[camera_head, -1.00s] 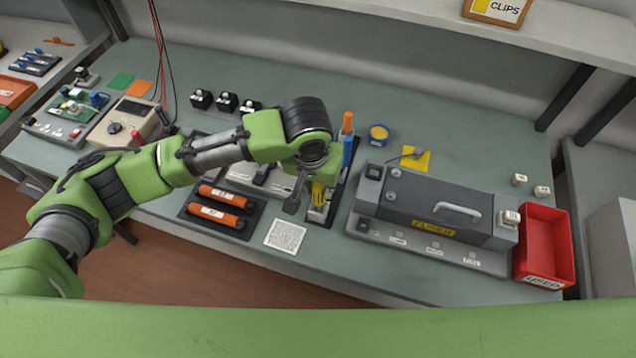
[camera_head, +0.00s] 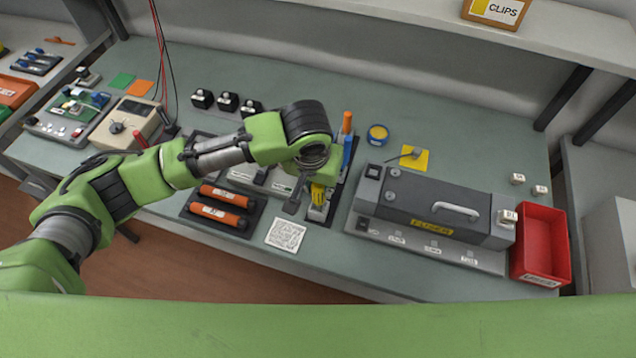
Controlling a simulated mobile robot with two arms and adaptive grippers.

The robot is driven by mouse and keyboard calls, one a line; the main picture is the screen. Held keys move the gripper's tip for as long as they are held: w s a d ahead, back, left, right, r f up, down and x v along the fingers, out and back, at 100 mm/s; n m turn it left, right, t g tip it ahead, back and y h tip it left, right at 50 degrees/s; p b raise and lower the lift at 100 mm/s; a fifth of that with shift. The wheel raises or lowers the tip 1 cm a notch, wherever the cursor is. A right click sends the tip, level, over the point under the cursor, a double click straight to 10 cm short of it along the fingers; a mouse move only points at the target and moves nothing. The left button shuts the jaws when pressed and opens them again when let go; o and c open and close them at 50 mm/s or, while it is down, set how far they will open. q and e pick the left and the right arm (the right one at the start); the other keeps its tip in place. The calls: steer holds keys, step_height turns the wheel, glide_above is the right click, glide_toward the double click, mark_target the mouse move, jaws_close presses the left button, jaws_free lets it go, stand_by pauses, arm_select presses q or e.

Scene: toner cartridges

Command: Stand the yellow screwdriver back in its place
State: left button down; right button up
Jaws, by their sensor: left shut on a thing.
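The yellow screwdriver (camera_head: 318,193) shows as a yellow handle at my left gripper (camera_head: 306,197), at the narrow tool holder (camera_head: 318,213) right of the cartridge tray. My left gripper is shut on it, pointing down. My wrist covers much of the gripper and the screwdriver. I cannot tell whether the screwdriver's tip is inside the holder. A blue screwdriver (camera_head: 347,152) and an orange one (camera_head: 347,122) stand in the same row behind it. My right gripper is not in view.
Orange toner cartridges (camera_head: 222,196) lie in a dark tray left of the holder. The grey fuser unit (camera_head: 435,205) stands close on the right, with a red bin (camera_head: 541,244) beyond it. A printed white card (camera_head: 285,235) lies in front. The back of the bench is mostly clear.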

arm_select(q)
steer(key=shift+x, duration=0.8)
stand_by(0.5)
steer(key=shift+s, duration=0.15)
steer(key=c, duration=1.6)
jaws_free()
steer(key=v, duration=1.2)
